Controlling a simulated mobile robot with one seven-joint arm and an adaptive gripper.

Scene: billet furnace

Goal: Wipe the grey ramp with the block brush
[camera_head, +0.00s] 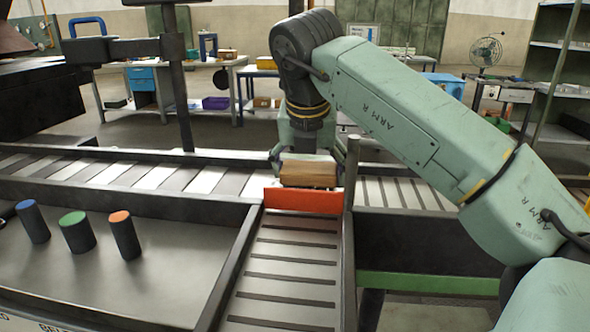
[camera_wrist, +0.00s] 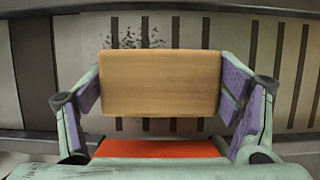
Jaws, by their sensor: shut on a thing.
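My gripper (camera_head: 308,165) is shut on the block brush (camera_head: 308,171), a light wooden block, gripped by its two ends. In the wrist view the brush (camera_wrist: 160,82) lies level between the purple-padded fingers; its underside is hidden. Beneath it is a grey surface with dark stripes (camera_wrist: 130,22), with a patch of dark specks (camera_wrist: 137,38) just beyond the brush's far edge. I cannot tell whether the brush touches it. In the head view a grey striped ramp (camera_head: 283,262) runs toward me, below an orange-red plate (camera_head: 301,199) just in front of the brush.
A slatted conveyor (camera_head: 130,178) crosses left to right behind. A grey tray (camera_head: 160,265) at left holds blue, green and orange-topped cylinders (camera_head: 124,235). Dark walls (camera_head: 232,262) edge the ramp. Benches stand farther back.

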